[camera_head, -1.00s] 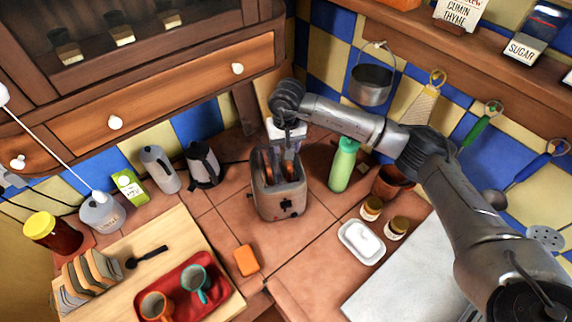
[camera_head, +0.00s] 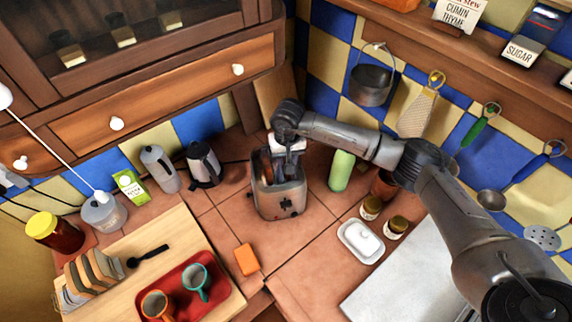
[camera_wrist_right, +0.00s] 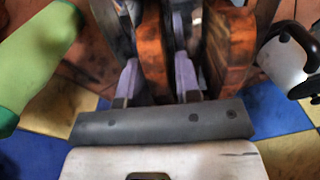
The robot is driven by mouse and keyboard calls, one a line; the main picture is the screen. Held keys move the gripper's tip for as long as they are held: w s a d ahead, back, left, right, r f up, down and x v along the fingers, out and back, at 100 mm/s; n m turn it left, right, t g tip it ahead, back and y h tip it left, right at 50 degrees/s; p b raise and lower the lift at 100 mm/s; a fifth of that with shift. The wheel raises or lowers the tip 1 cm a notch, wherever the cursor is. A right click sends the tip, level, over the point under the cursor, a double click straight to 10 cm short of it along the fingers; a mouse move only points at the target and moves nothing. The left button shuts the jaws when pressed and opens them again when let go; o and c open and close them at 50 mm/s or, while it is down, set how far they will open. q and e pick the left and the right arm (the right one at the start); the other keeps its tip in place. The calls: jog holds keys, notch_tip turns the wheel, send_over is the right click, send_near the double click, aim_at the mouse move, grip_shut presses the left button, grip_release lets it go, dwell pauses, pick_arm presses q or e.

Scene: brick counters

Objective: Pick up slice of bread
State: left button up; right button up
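A grey toaster (camera_head: 281,201) stands on the tiled counter, with browned bread slices upright in its slots. My right gripper (camera_wrist_right: 158,78) is lowered over the toaster, its fingers apart on either side of one slice of bread (camera_wrist_right: 153,50) in the right wrist view. It does not look clamped on that slice. A second slice (camera_wrist_right: 231,45) stands to the right, outside the fingers. In the head view one slice (camera_head: 267,168) shows in the left slot, and the wrist partly hides the other slot. My left gripper is not in view.
A green bottle (camera_head: 342,170) stands close to the right of the toaster. A kettle (camera_head: 203,164) stands to the left. A rack of bread slices (camera_head: 93,272) and a red tray (camera_head: 181,309) with mugs are at front left. A white butter dish (camera_head: 361,242) is at front right.

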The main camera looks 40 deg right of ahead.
grip_shut()
